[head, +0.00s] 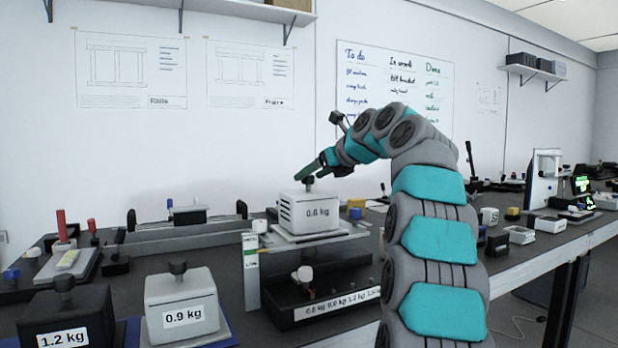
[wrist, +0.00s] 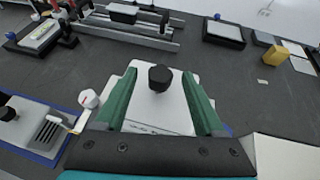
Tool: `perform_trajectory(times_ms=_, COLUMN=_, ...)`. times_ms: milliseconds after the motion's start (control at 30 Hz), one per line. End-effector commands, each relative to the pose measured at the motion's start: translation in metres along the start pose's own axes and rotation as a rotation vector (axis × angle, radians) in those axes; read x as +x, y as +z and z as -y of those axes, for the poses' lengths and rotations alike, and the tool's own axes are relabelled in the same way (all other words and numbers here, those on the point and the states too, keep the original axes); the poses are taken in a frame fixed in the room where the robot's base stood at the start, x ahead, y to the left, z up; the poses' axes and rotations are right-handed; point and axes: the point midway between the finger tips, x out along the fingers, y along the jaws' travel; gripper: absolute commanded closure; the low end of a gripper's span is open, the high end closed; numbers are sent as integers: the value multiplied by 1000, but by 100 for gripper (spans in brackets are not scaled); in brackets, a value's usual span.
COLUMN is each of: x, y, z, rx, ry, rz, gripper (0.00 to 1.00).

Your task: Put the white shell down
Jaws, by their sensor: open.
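The white shell (head: 309,214) is a white box labelled 0.6 kg with a black knob (head: 308,182) on top. It sits upright on a white platform (head: 270,240) of a stand on the bench. My gripper (head: 318,172) is above it, at the knob. In the wrist view the shell (wrist: 172,112) lies below the open green fingers of my gripper (wrist: 160,92), and the knob (wrist: 159,78) stands between them with a gap on each side.
A white box marked 0.9 kg (head: 183,306) and a black box marked 1.2 kg (head: 60,318) stand at the front left. A black labelled block (head: 322,300) is below the platform. Rails (head: 185,235) lie behind on the left.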

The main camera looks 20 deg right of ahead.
Motion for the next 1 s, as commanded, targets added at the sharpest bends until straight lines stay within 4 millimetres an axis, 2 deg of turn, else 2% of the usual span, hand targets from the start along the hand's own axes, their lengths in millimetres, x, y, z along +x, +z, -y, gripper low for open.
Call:
perform_trajectory(times_ms=300, x=-69, y=3, z=-1, rx=-2, ry=0, rz=3, gripper=29)
perform_trajectory(times_ms=500, x=-96, y=2, z=-1, rx=-1, ry=0, rz=2, gripper=29)
perform_trajectory(times_ms=833, x=-98, y=-1, z=-3, rx=-10, ry=4, rz=-4, gripper=29)
perform_trajectory(times_ms=933, x=-91, y=-8, z=-15, rx=-62, ry=24, rz=-30, gripper=29)
perform_trajectory(times_ms=1000, x=-83, y=-17, z=-30, rx=-135, ry=49, rz=-61, gripper=29)
